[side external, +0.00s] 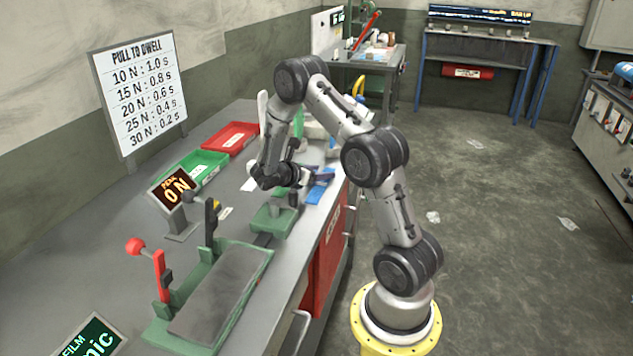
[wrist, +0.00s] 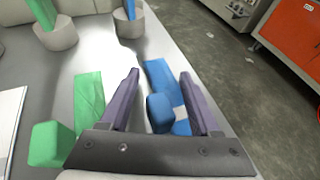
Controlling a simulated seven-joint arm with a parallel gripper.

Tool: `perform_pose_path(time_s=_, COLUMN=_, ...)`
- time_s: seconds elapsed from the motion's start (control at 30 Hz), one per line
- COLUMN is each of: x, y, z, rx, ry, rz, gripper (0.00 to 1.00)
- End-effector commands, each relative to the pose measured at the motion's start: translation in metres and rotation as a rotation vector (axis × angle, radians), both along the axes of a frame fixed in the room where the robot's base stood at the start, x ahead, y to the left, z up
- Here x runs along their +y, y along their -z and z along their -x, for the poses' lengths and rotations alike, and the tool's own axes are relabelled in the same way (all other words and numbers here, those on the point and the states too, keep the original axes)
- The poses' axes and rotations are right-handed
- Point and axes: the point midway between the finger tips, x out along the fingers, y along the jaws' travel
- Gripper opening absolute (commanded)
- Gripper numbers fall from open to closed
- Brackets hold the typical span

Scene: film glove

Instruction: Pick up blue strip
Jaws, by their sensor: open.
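The blue strip (wrist: 157,72) lies flat on the bench in the wrist view, between my two fingers and running on past their tips. A blue block (wrist: 160,112) sits over or beside its nearer part and hides some of it. In the side external view the blue strip (side external: 317,193) shows near the bench's right edge, partly hidden by my gripper. My gripper (wrist: 159,75) is open, with dark purple fingers on either side of the strip and nothing held. In the side external view my gripper (side external: 318,176) is low above the blue pieces; its exact height is unclear.
A green strip (wrist: 88,98) and a green block (wrist: 50,143) lie left of my fingers. Green and blue posts in round grey bases stand beyond. A red tray (side external: 230,138), a green tray (side external: 196,167) and a green clamp fixture (side external: 215,290) occupy the bench.

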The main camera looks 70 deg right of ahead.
Motion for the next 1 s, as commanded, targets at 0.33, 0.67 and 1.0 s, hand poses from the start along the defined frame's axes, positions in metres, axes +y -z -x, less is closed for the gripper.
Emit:
perform_pose_path(time_s=0.33, x=0.0, y=0.0, z=0.0, rx=0.0, ry=0.0, rz=0.0, gripper=0.11)
perform_pose_path(time_s=0.67, x=0.001, y=0.0, z=0.0, rx=0.0, ry=0.0, rz=0.0, gripper=0.0)
perform_pose_path(time_s=1.0, x=0.0, y=-0.012, z=-0.001, rx=-0.003, ry=0.0, rz=0.002, gripper=0.0)
